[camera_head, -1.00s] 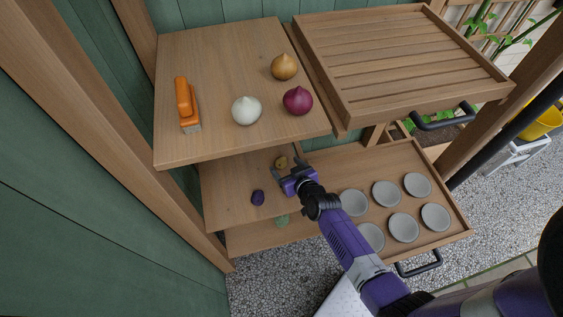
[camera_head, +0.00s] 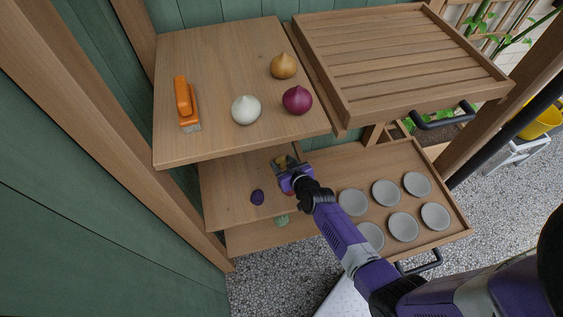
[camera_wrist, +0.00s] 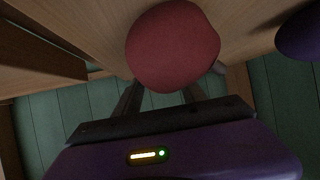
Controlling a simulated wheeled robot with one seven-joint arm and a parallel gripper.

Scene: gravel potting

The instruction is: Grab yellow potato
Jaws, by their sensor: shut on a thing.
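The yellow potato (camera_head: 280,160) is on the middle shelf in the head view, partly covered by my gripper (camera_head: 284,164). My gripper's fingers are shut around it. In the wrist view a red potato (camera_wrist: 172,45) is close to the camera and covers the fingertips, so the yellow potato is hidden there. In the head view the red potato is almost wholly hidden by my gripper.
A purple potato (camera_head: 257,197) lies on the middle shelf and also shows in the wrist view (camera_wrist: 300,35). A green item (camera_head: 282,220) is lower. The top shelf (camera_head: 215,65) overhangs, holding onions and an orange-handled brush (camera_head: 186,103). A drawer with grey saucers (camera_head: 386,193) is right.

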